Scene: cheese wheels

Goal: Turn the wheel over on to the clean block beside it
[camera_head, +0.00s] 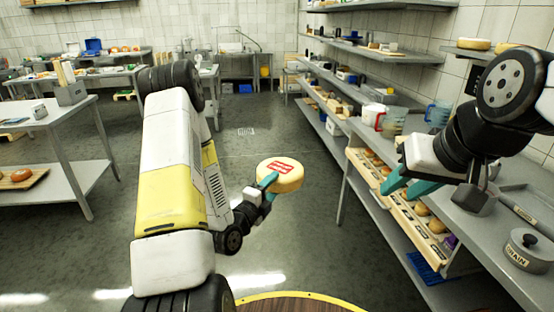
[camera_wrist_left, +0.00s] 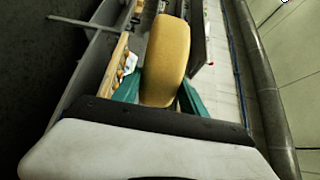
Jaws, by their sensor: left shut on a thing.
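A yellow cheese wheel (camera_head: 280,174) with a red label on its face is held up over the open floor in the head view. My left gripper (camera_head: 268,181) is shut on its near left edge. In the left wrist view the wheel (camera_wrist_left: 166,60) stands edge-on between the teal fingers of my left gripper (camera_wrist_left: 155,92). My right gripper (camera_head: 408,187) shows at the right, its teal fingers apart and nothing seen between them, above the lower shelf. I cannot make out a clean block beside the wheel.
A steel table (camera_head: 70,115) stands at the left. The floor between is clear.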

